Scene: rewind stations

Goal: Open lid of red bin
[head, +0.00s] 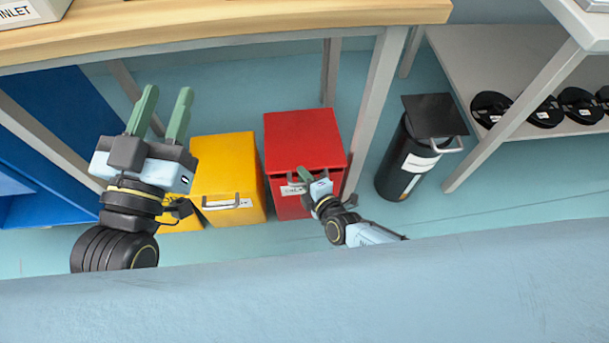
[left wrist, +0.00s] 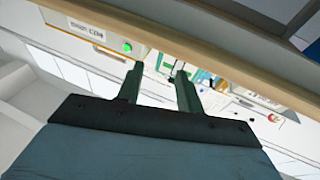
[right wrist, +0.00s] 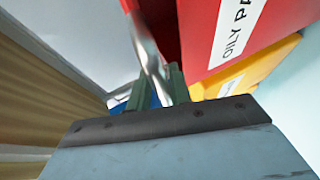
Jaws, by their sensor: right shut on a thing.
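The red bin (head: 283,202) stands on the floor under the bench, its red lid (head: 305,138) on top. My right gripper (head: 312,178) is at the bin's front edge, shut on the lid's handle. In the right wrist view the pale metal handle (right wrist: 151,62) runs between the fingers, beside the bin's red front (right wrist: 200,35) with its white label. My left gripper (head: 166,98) is open and empty, raised to the left of the bins with fingers pointing up.
A yellow bin (head: 225,165) stands close on the left of the red bin. A bench leg (head: 376,110) is just right of it, then a black cylinder bin (head: 395,165). A shelf with black discs is at right.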

